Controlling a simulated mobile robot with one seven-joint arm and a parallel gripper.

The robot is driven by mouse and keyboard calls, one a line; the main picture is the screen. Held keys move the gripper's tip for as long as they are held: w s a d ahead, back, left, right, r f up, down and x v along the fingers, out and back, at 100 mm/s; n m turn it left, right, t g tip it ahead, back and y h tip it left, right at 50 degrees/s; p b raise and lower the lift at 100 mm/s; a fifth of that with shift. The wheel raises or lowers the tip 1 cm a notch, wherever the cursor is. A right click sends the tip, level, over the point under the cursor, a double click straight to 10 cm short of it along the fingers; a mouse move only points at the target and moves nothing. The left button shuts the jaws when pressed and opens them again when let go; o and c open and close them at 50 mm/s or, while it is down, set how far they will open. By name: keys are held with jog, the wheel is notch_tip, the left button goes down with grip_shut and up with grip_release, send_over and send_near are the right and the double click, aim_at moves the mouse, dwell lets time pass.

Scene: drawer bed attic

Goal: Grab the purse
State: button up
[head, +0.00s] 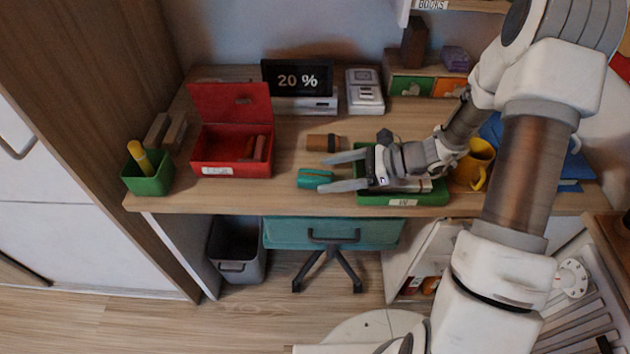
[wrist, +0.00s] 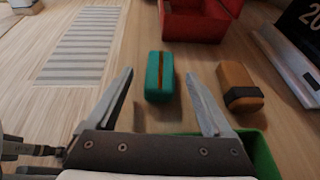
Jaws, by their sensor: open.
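A small teal case with an orange-brown stripe (head: 313,178), which looks like the purse, lies near the desk's front edge. It also shows in the wrist view (wrist: 154,78), ahead of and between the fingertips, left of centre. My gripper (head: 322,174) is open and empty, pointing left, low over the desk. Its two spread fingers (wrist: 175,72) show at either side in the wrist view. The near fingertip in the head view partly overlaps the case's lower edge. I cannot tell whether they touch.
A brown case with a dark band (head: 323,143) lies just behind; it is right in the wrist view (wrist: 240,86). An open red box (head: 230,170) stands left. A green tray (head: 402,200) is under my gripper. A yellow mug (head: 470,170) stands right. The desk edge is close.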

jog(key=shift+x, duration=1.05)
grip_shut()
